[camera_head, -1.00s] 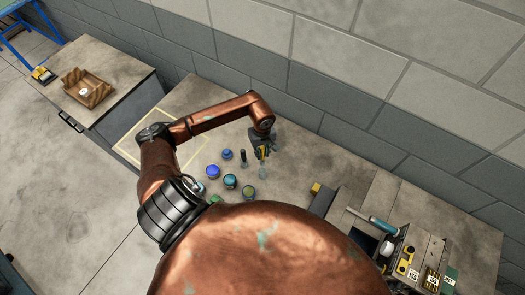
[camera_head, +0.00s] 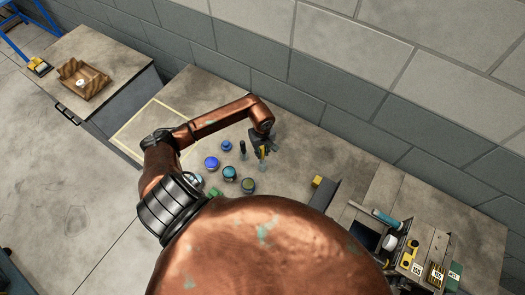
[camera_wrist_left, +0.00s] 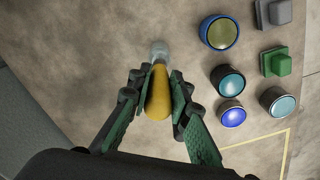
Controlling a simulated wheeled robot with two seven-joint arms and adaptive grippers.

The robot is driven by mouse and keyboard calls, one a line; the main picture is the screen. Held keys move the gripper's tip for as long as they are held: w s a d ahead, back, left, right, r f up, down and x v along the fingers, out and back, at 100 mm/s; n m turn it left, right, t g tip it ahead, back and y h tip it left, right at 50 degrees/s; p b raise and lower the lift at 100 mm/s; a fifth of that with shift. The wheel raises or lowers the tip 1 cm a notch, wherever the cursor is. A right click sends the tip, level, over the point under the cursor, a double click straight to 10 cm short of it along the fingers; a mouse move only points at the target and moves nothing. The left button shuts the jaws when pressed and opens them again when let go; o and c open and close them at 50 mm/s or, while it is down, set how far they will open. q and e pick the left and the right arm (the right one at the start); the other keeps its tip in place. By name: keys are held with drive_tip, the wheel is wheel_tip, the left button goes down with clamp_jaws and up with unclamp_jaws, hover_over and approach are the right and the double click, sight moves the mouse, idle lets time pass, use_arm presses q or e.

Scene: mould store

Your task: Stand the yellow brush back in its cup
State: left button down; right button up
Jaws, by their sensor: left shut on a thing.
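My left gripper (camera_head: 262,148) is shut on the yellow brush (camera_head: 263,151) above the bench. In the left wrist view, the gripper (camera_wrist_left: 156,92) has its fingers on either side of the yellow handle (camera_wrist_left: 157,92). A small clear cup (camera_head: 263,167) stands on the bench just below the brush. In the left wrist view the cup (camera_wrist_left: 160,50) shows right at the far end of the brush. I cannot tell whether the brush's lower end is inside the cup. My right gripper is not in view.
Several round jars stand close by, including a blue one (camera_head: 211,162) and a yellow-topped one (camera_head: 248,185). A dark upright item (camera_head: 242,149) stands just left of the gripper. A yellow block (camera_head: 317,181) and a tool rack are to the right. The wall is behind.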

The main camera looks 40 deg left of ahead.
sight(263, 157)
use_arm(q)
drive_tip(key=shift+f+b, duration=1.4)
drive_tip(key=shift+f, duration=0.35)
drive_tip(key=shift+f+b, duration=0.35)
drive_tip(key=c, duration=1.7)
unclamp_jaws()
wheel_tip(263, 157, up, 12)
drive_tip(key=shift+a, duration=0.1)
